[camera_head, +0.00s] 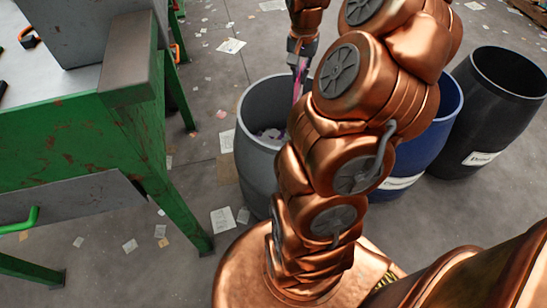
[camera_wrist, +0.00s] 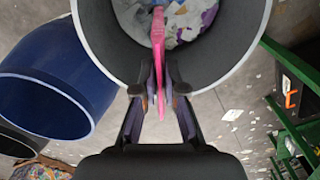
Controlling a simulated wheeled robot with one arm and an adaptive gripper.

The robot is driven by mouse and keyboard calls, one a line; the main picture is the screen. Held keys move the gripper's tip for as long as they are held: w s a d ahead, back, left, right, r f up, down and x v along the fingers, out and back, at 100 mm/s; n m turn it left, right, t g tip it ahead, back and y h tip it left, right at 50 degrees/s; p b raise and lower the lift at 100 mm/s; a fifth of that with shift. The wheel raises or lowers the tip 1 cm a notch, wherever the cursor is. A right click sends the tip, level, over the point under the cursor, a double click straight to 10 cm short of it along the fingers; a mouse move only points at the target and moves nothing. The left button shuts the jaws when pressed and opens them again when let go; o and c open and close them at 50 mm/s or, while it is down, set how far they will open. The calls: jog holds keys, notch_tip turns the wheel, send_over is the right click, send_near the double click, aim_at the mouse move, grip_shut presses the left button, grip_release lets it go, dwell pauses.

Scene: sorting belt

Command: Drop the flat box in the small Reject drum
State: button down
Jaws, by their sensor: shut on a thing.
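My gripper (camera_head: 300,68) is shut on a thin pink object, seen edge-on, which looks like the flat box (camera_head: 298,88). In the wrist view the box (camera_wrist: 158,40) stands upright between the fingertips (camera_wrist: 160,98) and reaches over the mouth of the grey drum (camera_wrist: 232,75). In the head view this grey drum (camera_head: 252,170) stands behind my arm, with crumpled scraps inside. No label on it is visible, so I cannot read whether it is the Reject drum. My arm hides its right side.
A blue drum (camera_head: 410,165) and a black drum (camera_head: 490,125) with labels stand to the right in the head view. A green-framed table (camera_head: 70,140) stands at left, close to the grey drum. Paper scraps litter the floor.

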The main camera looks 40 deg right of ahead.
jog(key=shift+f+b, duration=0.75)
jog(key=shift+f, duration=2.15)
jog(key=c, duration=1.2)
grip_release()
jog(key=shift+a, duration=0.1)
jog(key=shift+r, duration=0.1)
notch_tip(320, 180, up, 12)
jog(key=shift+f, duration=0.1)
